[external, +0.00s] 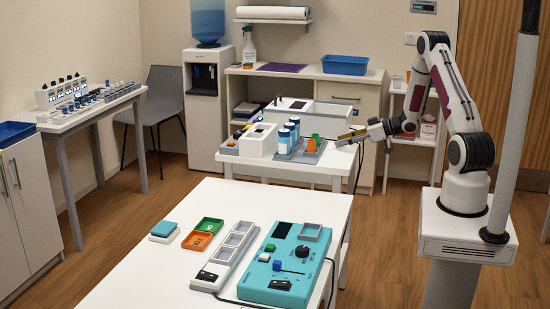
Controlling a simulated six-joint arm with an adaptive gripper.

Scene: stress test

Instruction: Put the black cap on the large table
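The large table is probably the white table (130,270) in the foreground. I cannot pick out the black cap with certainty; a small dark item (277,100) on the white box at the back of the middle table is too small to identify. My gripper (343,141) reaches left from the arm, over the right end of the middle table (300,171), close to a grey tray. A yellowish part shows at my gripper, but I cannot tell whether it is held. The fingers are too small to read as open or shut.
The middle table bears a white box (258,140) and a grey tray (301,153) with blue-and-white bottles (283,142). On the front table are a teal control box (285,264), a grey three-bay holder (228,252), green and orange trays (198,240). The front table's left part is clear.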

